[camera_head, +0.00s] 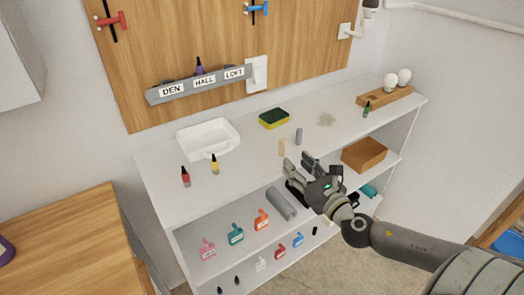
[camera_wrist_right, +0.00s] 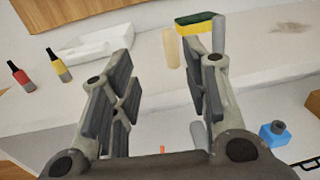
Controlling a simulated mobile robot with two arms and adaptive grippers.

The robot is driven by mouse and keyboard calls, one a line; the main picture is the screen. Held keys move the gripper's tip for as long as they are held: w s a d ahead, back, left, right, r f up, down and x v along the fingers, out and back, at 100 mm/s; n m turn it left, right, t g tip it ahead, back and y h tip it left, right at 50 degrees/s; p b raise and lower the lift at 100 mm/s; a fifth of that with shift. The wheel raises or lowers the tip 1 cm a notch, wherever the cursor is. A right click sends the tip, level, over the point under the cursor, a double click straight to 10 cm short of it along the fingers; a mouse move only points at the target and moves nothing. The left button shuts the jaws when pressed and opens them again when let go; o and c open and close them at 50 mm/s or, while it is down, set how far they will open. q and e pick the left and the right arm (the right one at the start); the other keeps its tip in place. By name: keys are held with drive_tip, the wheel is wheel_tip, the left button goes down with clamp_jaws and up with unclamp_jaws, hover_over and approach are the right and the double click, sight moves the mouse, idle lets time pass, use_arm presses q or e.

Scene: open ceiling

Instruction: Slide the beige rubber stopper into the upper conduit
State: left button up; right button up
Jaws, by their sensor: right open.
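The beige stopper (camera_head: 282,147) stands upright on the white worktop, near its front edge. It also shows in the right wrist view (camera_wrist_right: 171,48), beyond the fingertips and near the right finger. My right gripper (camera_head: 298,168) is open and empty, in front of the shelf edge and short of the stopper; its spread fingers frame the right wrist view (camera_wrist_right: 155,80). A grey cylinder (camera_head: 299,136) stands right of the stopper. A grey tube (camera_head: 281,204) lies on the shelf below. I cannot tell which part is the upper conduit. My left gripper is not in view.
A green and yellow sponge (camera_head: 273,118) lies behind the stopper. A white tray (camera_head: 208,139), a red bottle (camera_head: 185,177) and a yellow bottle (camera_head: 214,165) are to the left. An orange-brown box (camera_head: 364,155) and several tags are on the lower shelf.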

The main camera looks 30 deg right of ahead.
sight(284, 145)
drive_tip(key=w, duration=0.2)
drive_tip(key=w+d+p, duration=0.1)
drive_tip(key=w, duration=0.1)
drive_tip(key=shift+w+a, duration=0.1)
drive_tip(key=shift+w, duration=0.75)
drive_tip(key=shift+w+d, duration=0.2)
drive_tip(key=shift+w, duration=0.15)
drive_tip(key=w+p, duration=0.1)
drive_tip(key=w, duration=0.3)
drive_tip(key=shift+d+f, duration=0.1)
drive_tip(key=shift+d, duration=0.05)
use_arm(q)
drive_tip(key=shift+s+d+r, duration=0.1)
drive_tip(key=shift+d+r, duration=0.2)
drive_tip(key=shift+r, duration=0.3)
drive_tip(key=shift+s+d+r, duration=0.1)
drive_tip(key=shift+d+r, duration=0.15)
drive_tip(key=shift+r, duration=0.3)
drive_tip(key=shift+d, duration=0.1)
use_arm(e)
drive_tip(key=c, duration=0.9)
